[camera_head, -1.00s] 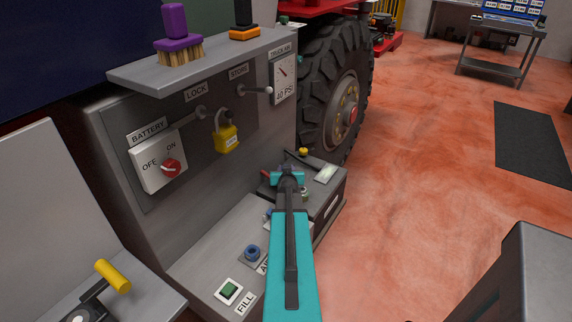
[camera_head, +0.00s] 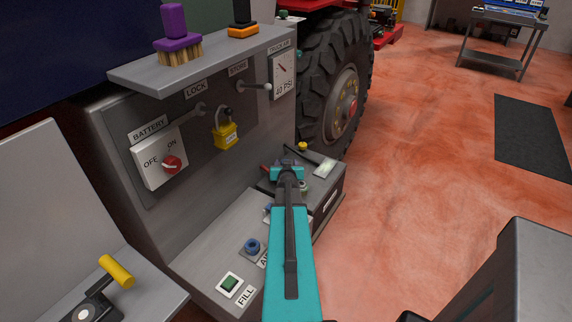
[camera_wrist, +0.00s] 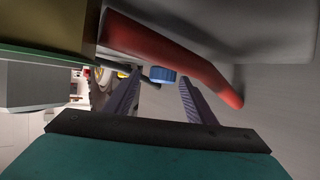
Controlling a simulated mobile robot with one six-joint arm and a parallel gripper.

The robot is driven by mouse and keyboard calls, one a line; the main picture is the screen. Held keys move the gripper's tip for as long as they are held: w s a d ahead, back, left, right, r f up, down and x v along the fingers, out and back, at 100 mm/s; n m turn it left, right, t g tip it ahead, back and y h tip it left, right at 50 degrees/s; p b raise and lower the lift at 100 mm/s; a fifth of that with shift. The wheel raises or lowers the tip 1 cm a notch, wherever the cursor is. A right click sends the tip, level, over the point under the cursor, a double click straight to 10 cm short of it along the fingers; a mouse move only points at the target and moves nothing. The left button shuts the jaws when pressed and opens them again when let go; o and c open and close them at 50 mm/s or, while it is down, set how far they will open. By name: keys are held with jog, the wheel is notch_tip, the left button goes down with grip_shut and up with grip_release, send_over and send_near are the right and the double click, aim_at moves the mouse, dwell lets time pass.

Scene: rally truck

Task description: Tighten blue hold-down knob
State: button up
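In the wrist view a small blue knob (camera_wrist: 162,75) shows between and beyond the tips of my gripper's (camera_wrist: 160,82) two purple-grey fingers. The fingers are apart, with a visible gap around the knob, and hold nothing. A red bar (camera_wrist: 165,52) crosses close behind the knob. In the head view my gripper (camera_head: 287,163) is over the grey battery box (camera_head: 329,187) at the panel's right end. The arm and gripper hide the blue knob there.
A blue air fitting (camera_head: 252,246) and green fill button (camera_head: 230,284) are on the step at left. The truck tyre (camera_head: 316,80) stands behind.

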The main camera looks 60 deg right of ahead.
jog(key=shift+f+b, duration=0.25)
jog(key=shift+b, duration=0.75)
jog(key=b, duration=0.4)
jog(key=n+b, duration=0.1)
jog(key=b, duration=0.2)
jog(key=shift+d+f+t+y+b, duration=0.1)
jog(key=shift+d+t+y+b, duration=0.15)
jog(key=shift+t+y+b, duration=0.15)
jog(key=n+t+y+b, duration=0.1)
jog(key=b, duration=0.5)
jog(key=shift+a, duration=0.1)
jog(key=shift+s+n+t+y+b, duration=0.1)
jog(key=shift+n+t+y+b, duration=0.5)
jog(key=shift+b, duration=0.6)
jog(key=shift+n, duration=0.3)
jog(key=shift+d+r+n+t+y, duration=0.15)
jog(key=shift+n+t+y, duration=0.2)
jog(key=shift+n+y, duration=0.15)
jog(key=shift+d+r+n+t+y, duration=0.1)
jog(key=shift+n+t+y, duration=0.3)
jog(key=shift+y, duration=0.1)
jog(key=shift+s+d+r+n+t+y+p, duration=0.15)
jog(key=shift+n+t+y+p, duration=0.2)
jog(key=shift+n+y+p, duration=0.4)
jog(key=n+y+p, duration=0.2)
jog(key=y+p, duration=0.1)
jog(key=shift+d+n+t, duration=0.15)
jog(key=shift+n+t, duration=0.1)
jog(key=shift+t, duration=0.05)
